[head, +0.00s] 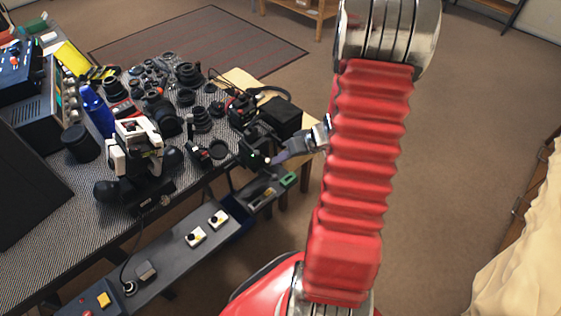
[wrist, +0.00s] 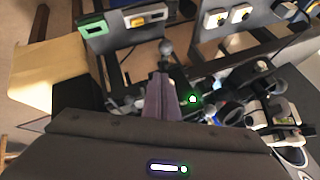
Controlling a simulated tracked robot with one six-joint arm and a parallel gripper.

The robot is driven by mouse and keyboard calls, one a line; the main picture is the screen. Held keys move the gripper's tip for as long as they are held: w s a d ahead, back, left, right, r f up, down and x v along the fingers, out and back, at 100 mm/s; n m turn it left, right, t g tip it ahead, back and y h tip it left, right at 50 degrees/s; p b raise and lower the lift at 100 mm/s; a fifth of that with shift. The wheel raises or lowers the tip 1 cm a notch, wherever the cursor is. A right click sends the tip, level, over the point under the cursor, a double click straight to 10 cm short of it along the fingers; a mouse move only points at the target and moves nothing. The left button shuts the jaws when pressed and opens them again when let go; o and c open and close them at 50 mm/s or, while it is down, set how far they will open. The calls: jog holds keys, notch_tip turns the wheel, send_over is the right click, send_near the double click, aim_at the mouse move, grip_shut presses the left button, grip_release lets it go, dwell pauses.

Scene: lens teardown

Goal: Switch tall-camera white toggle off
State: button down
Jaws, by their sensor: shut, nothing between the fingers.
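A dark camera-like box (head: 252,153) stands at the right end of the bench in the head view. A small white toggle (head: 267,160) shows on its near side, with a green light close by. In the wrist view a white spot with a green glow (wrist: 193,98), likely the toggle, lies just right of the fingers. My gripper (head: 277,160) is shut and empty, its purplish fingers pointing left at the box. Its fingertips (wrist: 160,78) also show in the wrist view. Whether they touch the toggle, I cannot tell. The toggle's on or off position is too small to read.
A grey rail (head: 175,255) with white button boxes runs along the bench front. A green-ended part (head: 289,180) sits just below my gripper. Lenses and camera parts crowd the bench. A grey ball-topped stalk (wrist: 166,47) stands beyond the fingertips. Open floor lies at right.

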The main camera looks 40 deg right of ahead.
jog(key=shift+s+a, duration=0.1)
jog(key=shift+a, duration=0.5)
jog(key=shift+w+d, duration=0.45)
jog(key=shift+w, duration=0.2)
jog(key=s+d+r, duration=0.2)
jog(key=s+r, duration=0.4)
jog(key=s, duration=0.3)
jog(key=shift+s+d+r, duration=0.2)
jog(key=shift+s+r, duration=0.05)
jog(key=shift+r, duration=0.1)
dwell(0.3)
